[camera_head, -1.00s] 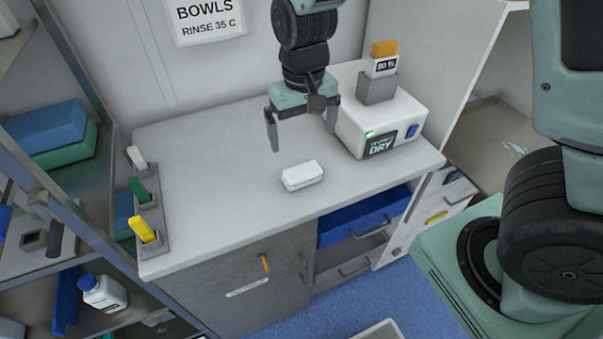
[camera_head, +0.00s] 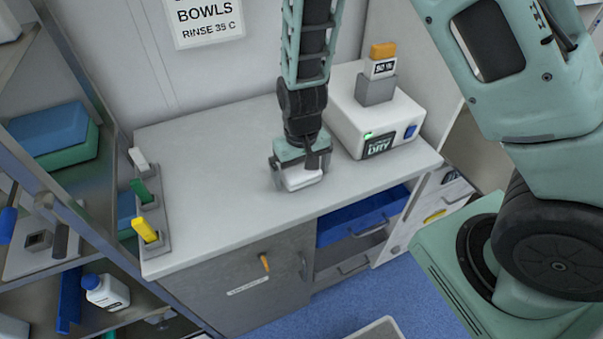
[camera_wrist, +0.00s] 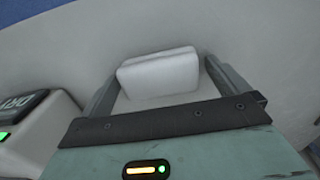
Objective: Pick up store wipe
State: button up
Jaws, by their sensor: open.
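The store wipe seems to be the small white block (camera_head: 302,180) lying on the pale worktop. My gripper (camera_head: 300,184) is low over the worktop with one finger on either side of the block. Its jaws are open, and the gripper body hides the block's back part in the head view. In the wrist view my gripper (camera_wrist: 160,82) shows both fingers apart.
A white dryer box (camera_head: 376,120) with an orange-topped holder stands right of my gripper. A grey rack (camera_head: 152,222) with white, green and yellow items stands at the worktop's left edge. The worktop (camera_head: 215,200) between them is clear. An open blue drawer (camera_head: 350,222) is below.

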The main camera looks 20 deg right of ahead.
aim_at(302, 171)
jog(key=c, duration=0.9)
notch_tip(302, 171, up, 10)
jog(key=shift+b, duration=0.3)
jog(key=o, duration=0.4)
jog(key=c, duration=0.3)
